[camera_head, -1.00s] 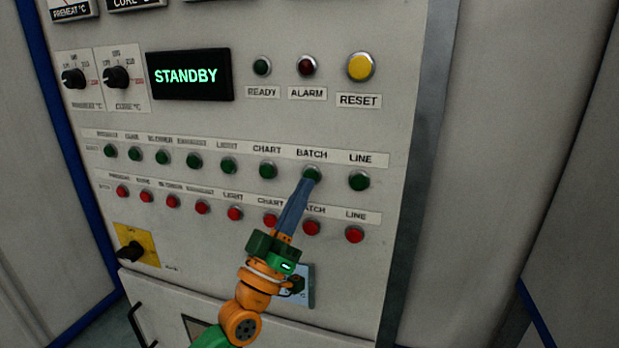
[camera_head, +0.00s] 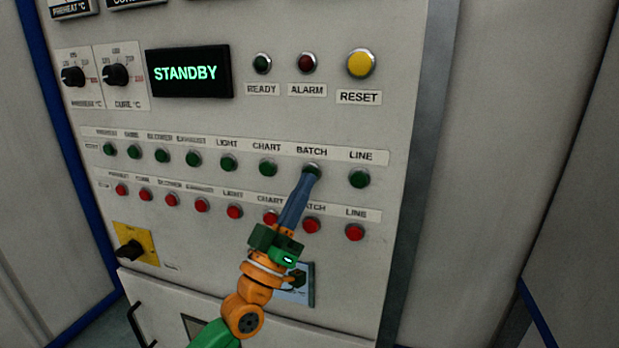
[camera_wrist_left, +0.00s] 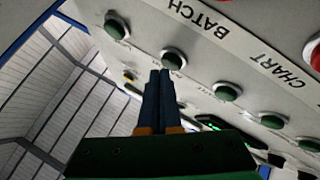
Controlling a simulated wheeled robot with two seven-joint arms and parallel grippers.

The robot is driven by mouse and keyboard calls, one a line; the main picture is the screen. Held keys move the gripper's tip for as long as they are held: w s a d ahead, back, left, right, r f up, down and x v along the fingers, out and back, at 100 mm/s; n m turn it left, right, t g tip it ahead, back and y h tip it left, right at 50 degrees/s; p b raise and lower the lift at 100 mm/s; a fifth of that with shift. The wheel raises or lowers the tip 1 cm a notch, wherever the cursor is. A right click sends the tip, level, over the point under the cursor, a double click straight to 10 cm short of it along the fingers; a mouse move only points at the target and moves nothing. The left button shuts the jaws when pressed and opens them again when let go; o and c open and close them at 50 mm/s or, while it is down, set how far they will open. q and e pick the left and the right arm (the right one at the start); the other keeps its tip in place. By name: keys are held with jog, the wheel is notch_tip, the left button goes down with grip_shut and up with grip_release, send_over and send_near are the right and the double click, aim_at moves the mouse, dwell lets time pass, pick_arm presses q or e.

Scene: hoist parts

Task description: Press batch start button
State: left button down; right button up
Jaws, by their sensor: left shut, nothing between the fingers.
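The green BATCH button (camera_head: 313,169) is in the upper row of the control panel (camera_head: 400,120), under its BATCH label and between CHART and LINE. My left gripper (camera_head: 308,178) is shut and empty. Its blue fingertips are at the lower edge of this button and cover part of it. In the left wrist view the BATCH button (camera_wrist_left: 173,57) shows just beyond the fingertips (camera_wrist_left: 160,73). I cannot tell whether they touch it or whether it is pushed in. The display (camera_head: 188,75) reads STANDBY. My right gripper is not in view.
The green CHART button (camera_head: 268,168) and LINE button (camera_head: 359,179) are close on either side. A row of red buttons (camera_head: 354,232) runs below. The READY lamp (camera_head: 262,64), ALARM lamp (camera_head: 307,63) and yellow RESET button (camera_head: 361,64) are above.

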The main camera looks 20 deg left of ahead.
pick_arm(q)
jog(key=shift+w+b, duration=0.4)
jog(key=shift+w, duration=0.05)
dwell(0.7)
jog(key=shift+s+p, duration=0.75)
jog(key=shift+s, duration=0.1)
jog(key=s+p, duration=0.3)
jog(key=s, duration=0.2)
jog(key=shift+a, duration=0.1)
